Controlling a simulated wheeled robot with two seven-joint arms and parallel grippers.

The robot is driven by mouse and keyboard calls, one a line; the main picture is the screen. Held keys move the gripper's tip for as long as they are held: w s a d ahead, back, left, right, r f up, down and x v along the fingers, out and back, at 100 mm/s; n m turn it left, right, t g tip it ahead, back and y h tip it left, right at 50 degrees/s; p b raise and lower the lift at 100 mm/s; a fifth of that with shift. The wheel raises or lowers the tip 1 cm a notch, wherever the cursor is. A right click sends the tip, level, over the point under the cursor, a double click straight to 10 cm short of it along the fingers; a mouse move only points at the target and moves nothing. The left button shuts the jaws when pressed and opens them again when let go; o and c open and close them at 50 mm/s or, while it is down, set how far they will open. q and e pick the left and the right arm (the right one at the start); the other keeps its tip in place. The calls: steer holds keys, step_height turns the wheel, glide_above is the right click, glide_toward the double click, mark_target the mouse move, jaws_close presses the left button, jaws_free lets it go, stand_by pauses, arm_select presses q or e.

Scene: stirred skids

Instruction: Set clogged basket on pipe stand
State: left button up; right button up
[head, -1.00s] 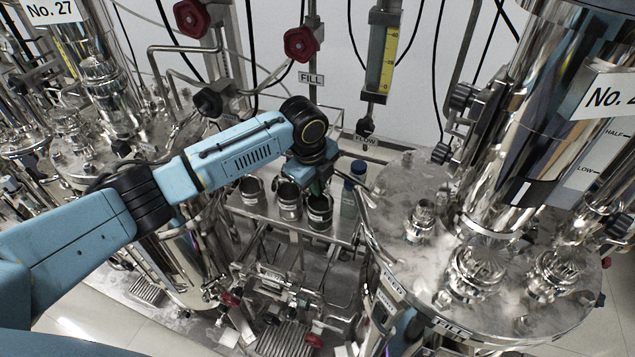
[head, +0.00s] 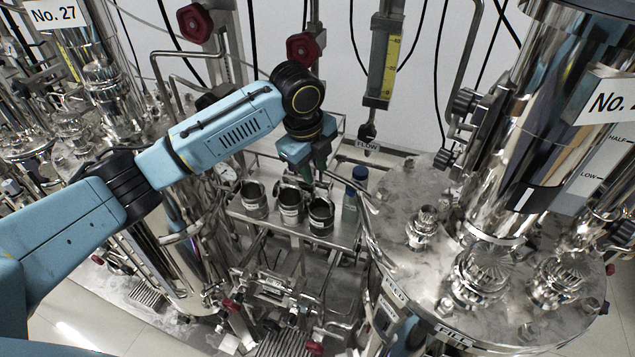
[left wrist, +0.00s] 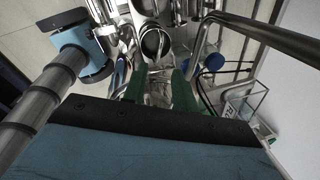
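My left gripper (head: 312,178) points down above the shelf with the metal cups. Its two green fingers (left wrist: 163,88) stand apart in the left wrist view. A grey, blurred surface shows between them, and I see nothing clearly held. Several labelled metal cups stand below it: a left one (head: 255,202), a middle one (head: 290,210) and a right one (head: 321,220). A round open cup (left wrist: 155,43) shows just beyond the fingers. I cannot tell which thing is the clogged basket, nor pick out the pipe stand. My right gripper is out of view.
A blue-capped bottle (head: 350,208) stands right of the cups; its cap also shows in the left wrist view (left wrist: 214,62). A large steel vessel lid (head: 400,205) fills the right. Piping and red-handled valves (head: 300,48) stand behind. The shelf is narrow and crowded.

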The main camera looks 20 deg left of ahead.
arm_select(q)
steer(key=shift+s+a+r, duration=0.1)
steer(key=shift+s+r, duration=0.1)
steer(key=shift+r, duration=0.85)
steer(key=shift+s+a+r, duration=0.1)
steer(key=shift+s+r, duration=0.05)
steer(key=shift+r, duration=0.85)
